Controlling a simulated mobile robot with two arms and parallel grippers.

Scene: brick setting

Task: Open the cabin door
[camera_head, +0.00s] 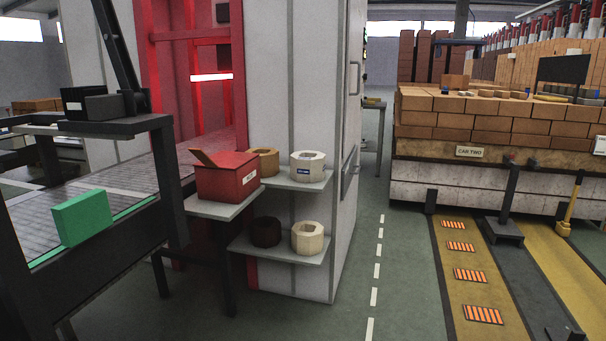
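The cabin is the tall white panelled box (283,95) in the middle of the view. Its right side (341,130) shows as a narrow, steeply angled face. A slim upright handle (354,78) is on that face near the top, and a grey bar-like fitting (348,172) sits lower on it. I cannot tell the door's outline at this angle, and no open gap shows there. Neither of my grippers is in view.
Shelves on the cabin's front hold several ring-shaped pieces (307,166). A red box (227,177) stands on a small grey table beside them. A conveyor with a green block (82,217) is at left. Green floor (400,285) is clear right of the cabin, before the brick-loaded car (480,170).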

